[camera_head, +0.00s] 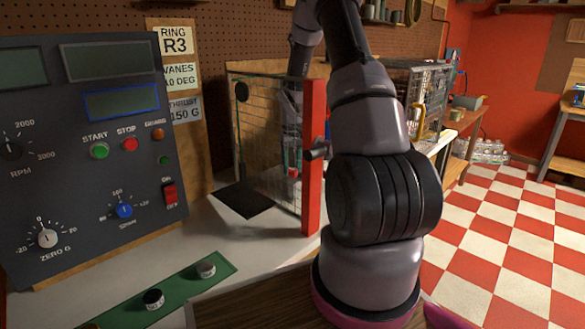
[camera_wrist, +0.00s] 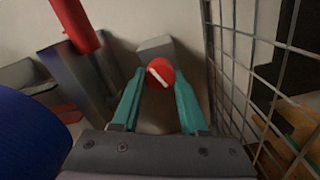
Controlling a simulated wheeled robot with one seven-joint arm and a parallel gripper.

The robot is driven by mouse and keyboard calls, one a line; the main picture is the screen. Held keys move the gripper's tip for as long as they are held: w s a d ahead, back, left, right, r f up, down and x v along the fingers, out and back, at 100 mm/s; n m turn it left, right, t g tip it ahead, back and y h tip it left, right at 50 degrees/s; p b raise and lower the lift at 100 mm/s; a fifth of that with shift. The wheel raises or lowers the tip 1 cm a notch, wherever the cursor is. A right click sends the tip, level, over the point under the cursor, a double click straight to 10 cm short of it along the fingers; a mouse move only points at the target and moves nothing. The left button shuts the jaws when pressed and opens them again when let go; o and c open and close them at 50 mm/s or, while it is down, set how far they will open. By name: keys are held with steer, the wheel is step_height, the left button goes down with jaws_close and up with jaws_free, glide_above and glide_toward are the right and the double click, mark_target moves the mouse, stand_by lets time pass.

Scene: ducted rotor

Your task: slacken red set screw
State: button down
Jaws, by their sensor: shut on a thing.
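The red set screw (camera_wrist: 160,73) has a round head with a white mark running diagonally across it. In the wrist view it sits between the two teal fingertips of my gripper (camera_wrist: 160,80), which is shut on it. A grey block (camera_wrist: 155,46) stands just behind the screw. In the head view my arm reaches behind the red post into the mesh cage (camera_head: 262,130). The screw and fingertips are small and largely obscured by mesh there.
Wire mesh (camera_wrist: 250,75) runs close along the right in the wrist view. A red rod (camera_wrist: 76,22) and a blue rounded thing (camera_wrist: 28,135) are at the left. In the head view, a control panel (camera_head: 85,190) stands left, and a green mat (camera_head: 182,289) bears two small round pieces.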

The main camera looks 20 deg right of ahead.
steer(key=n, duration=0.6)
steer(key=shift+n, duration=0.3)
steer(key=n, duration=0.6)
steer(key=shift+a, duration=0.1)
steer(key=shift+n, duration=0.4)
steer(key=shift+c, duration=2.1)
jaws_free()
steer(key=shift+s, duration=0.1)
steer(key=shift+r, duration=0.1)
